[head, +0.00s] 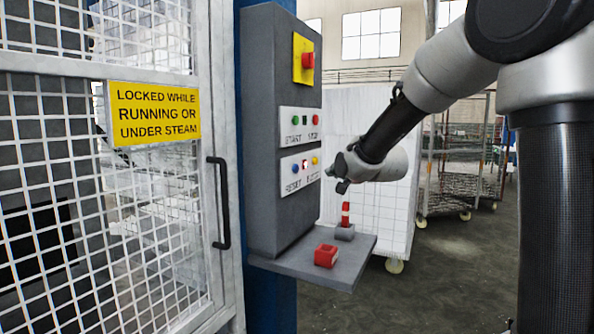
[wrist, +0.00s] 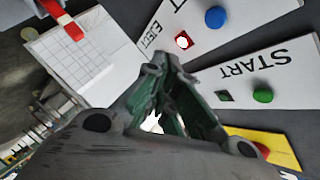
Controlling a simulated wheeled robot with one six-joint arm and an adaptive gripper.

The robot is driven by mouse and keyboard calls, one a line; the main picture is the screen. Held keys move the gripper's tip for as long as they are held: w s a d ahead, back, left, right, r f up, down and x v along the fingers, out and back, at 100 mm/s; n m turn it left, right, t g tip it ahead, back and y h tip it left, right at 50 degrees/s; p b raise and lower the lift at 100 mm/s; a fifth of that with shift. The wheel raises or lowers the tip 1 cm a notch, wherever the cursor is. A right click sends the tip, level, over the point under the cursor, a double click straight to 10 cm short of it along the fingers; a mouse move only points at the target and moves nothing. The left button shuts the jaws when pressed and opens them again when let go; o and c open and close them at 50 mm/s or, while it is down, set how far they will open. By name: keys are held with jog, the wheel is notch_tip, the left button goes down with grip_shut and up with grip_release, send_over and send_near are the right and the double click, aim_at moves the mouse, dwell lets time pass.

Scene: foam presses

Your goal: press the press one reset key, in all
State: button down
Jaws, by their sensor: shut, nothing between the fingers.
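The blue key (head: 295,168) sits above the RESET label on the lower white plate of a grey control box (head: 262,130). It also shows in the wrist view (wrist: 215,17) at the top. My gripper (head: 341,178) is shut and empty, in front of and to the right of that plate. In the wrist view its fingertips (wrist: 165,64) point toward the lower plate, below the blue key, apart from it as far as I can tell. A lit red-rimmed lamp (head: 304,165) is beside the blue key, then a yellow button (head: 315,161). No press number is readable.
Above are the START and STOP plate (head: 301,130) and a red emergency button (head: 308,61) on yellow. A mesh door (head: 100,200) stands left; white carts stand behind.

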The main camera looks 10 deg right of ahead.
jog(key=w+a, duration=0.4)
jog(key=a, duration=0.2)
jog(key=shift+w+a, duration=0.2)
jog(key=shift+w, duration=0.1)
dwell(1.3)
jog(key=shift+w+a, duration=0.25)
jog(key=shift+a, duration=0.05)
jog(key=shift+w+a, duration=0.25)
jog(key=shift+a, duration=0.1)
dwell(0.6)
jog(key=shift+s+d, duration=0.1)
dwell(0.4)
jog(key=shift+s+d, duration=0.4)
jog(key=shift+d, duration=0.15)
jog(key=s+d, duration=0.1)
jog(key=d, duration=0.1)
jog(key=s+d, duration=0.2)
dwell(0.3)
